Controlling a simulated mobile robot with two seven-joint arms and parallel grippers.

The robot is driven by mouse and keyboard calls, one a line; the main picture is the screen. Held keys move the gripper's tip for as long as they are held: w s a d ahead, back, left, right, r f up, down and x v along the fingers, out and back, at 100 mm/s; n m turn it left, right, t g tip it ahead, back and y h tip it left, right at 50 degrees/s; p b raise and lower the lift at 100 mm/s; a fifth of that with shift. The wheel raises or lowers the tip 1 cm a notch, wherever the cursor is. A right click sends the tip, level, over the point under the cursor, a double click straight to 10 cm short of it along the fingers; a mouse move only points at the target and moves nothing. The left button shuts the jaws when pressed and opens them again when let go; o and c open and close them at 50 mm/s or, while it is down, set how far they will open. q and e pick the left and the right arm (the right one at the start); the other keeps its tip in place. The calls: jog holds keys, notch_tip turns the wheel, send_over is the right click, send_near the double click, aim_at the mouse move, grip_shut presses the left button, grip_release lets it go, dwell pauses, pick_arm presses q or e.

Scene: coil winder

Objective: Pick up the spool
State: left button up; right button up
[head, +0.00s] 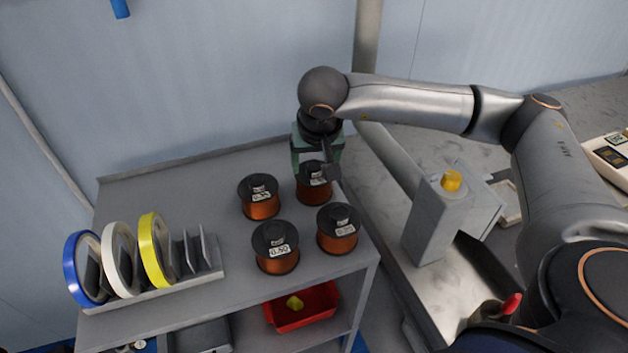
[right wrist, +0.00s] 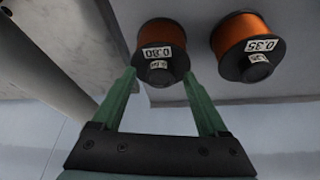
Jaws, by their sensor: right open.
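Several black-flanged spools of copper wire stand upright on the grey cart top. The back right spool (head: 314,190) is partly hidden by my right gripper (head: 318,160), which points down over it. In the right wrist view this spool (right wrist: 162,38) is labelled 0.80. The open green fingers of the gripper (right wrist: 159,74) lie to either side of its near flange; I cannot tell if they touch it. The back left spool (head: 259,197) shows as 0.35 in the right wrist view (right wrist: 248,46). A front left spool (head: 277,248) reads 0.50. A front right spool (head: 337,229) has an unclear label. My left gripper is out of view.
A rack (head: 210,271) with blue, white and yellow tape rolls (head: 154,250) stands at the cart's left. A red bin (head: 303,308) sits on the lower shelf. Right of the cart, a grey machine with a yellow knob (head: 451,181) stands on a bench.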

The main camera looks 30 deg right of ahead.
jog(key=shift+c, duration=0.3)
grip_shut()
jog(key=shift+r, duration=0.1)
dwell(0.9)
